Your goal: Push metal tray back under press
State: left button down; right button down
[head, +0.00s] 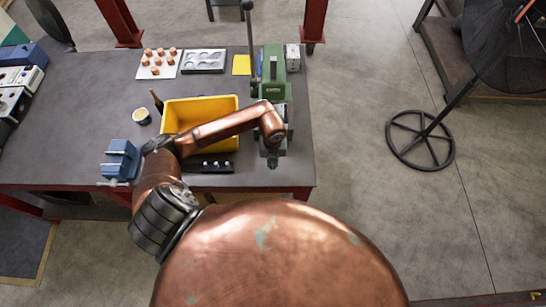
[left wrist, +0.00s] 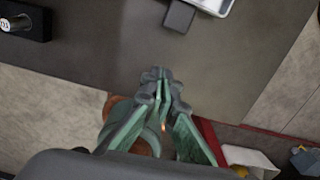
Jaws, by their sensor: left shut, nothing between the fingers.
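The metal tray (left wrist: 216,4) shows at the top of the left wrist view as a bright silver rim, cut off by the picture edge. A dark grey tab (left wrist: 180,15) sticks out from it toward the table's front edge. The green press (head: 273,85) stands at the right end of the table. My left gripper (head: 271,148) is at the front of the press, partly hidden by my arm in the head view. In the left wrist view its green fingers (left wrist: 161,82) are shut and empty, apart from the tab. My right gripper is out of view.
A yellow bin (head: 172,115), a black holder (head: 208,167) and a blue vise (head: 122,160) stand left of the press. A mould plate (head: 203,60) lies farther back. The dark tabletop between tray and front edge is bare.

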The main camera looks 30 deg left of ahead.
aim_at(273, 171)
pick_arm(q)
notch_tip(273, 171, down, 3)
jog(key=shift+f+p, duration=0.15)
jog(key=shift+p, duration=0.15)
jog(key=shift+w+a+r+p, duration=0.1)
jog(key=shift+w+a+p, duration=0.15)
jog(key=shift+w+a, duration=0.25)
jog(key=shift+w+a+r+p, duration=0.1)
jog(key=shift+w+a+p, duration=0.15)
jog(key=shift+w, duration=0.35)
jog(key=shift+w+a+f, duration=0.1)
jog(key=shift+w+a, duration=0.25)
jog(key=shift+w, duration=0.2)
jog(key=shift+w+a, duration=0.1)
jog(key=shift+w, duration=0.05)
jog(key=w+a+b, duration=0.2)
jog(key=w, duration=0.1)
jog(key=w+a+b, duration=0.1)
jog(key=shift+w+f+b, duration=0.1)
jog(key=shift+w+b, duration=0.2)
